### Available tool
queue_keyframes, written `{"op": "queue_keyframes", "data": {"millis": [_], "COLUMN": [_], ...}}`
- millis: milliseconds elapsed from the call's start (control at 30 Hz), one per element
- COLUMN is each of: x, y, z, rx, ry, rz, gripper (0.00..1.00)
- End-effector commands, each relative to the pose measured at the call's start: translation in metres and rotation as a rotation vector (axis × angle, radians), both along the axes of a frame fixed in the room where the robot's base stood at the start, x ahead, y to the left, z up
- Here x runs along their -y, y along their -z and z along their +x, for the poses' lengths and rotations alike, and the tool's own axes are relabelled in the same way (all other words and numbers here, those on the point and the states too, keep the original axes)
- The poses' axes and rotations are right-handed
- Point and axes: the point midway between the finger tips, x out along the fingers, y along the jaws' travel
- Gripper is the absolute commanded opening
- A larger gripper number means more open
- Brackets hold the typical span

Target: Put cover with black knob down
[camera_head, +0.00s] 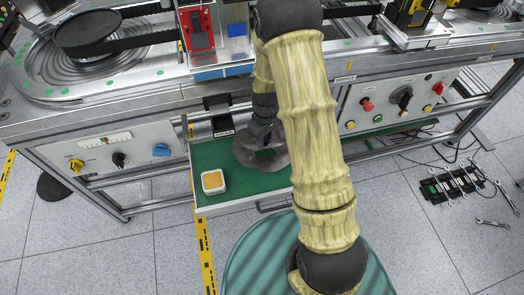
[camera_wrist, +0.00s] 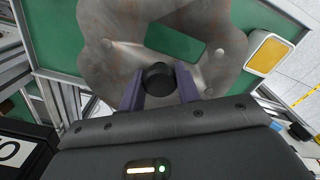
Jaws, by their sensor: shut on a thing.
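The cover (camera_head: 246,155) is a grey metal piece over the green drawer floor. In the wrist view the cover (camera_wrist: 106,50) has an irregular outline and a cut-out with green showing through. Its black knob (camera_wrist: 158,76) stands between the purple fingers of my gripper (camera_wrist: 160,90), which is shut on it. In the head view my gripper (camera_head: 264,140) comes down onto the cover, and my arm hides part of it. I cannot tell whether the cover touches the drawer floor or hangs just above it.
The pulled-out drawer (camera_head: 225,199) has a green floor and a metal rim. A white box with a yellow-orange top (camera_head: 213,181) sits in its front left. Above stands the conveyor bench (camera_head: 100,92) with control panels. Tools (camera_head: 455,185) lie on the floor at right.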

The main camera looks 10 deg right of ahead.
Motion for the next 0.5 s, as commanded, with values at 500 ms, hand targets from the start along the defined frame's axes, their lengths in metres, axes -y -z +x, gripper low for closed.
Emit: {"op": "queue_keyframes", "data": {"millis": [500], "x": [0.0], "y": [0.0074], "z": [-0.0002], "rx": [-0.001], "ry": [0.001], "rz": [0.0], "gripper": [0.0]}}
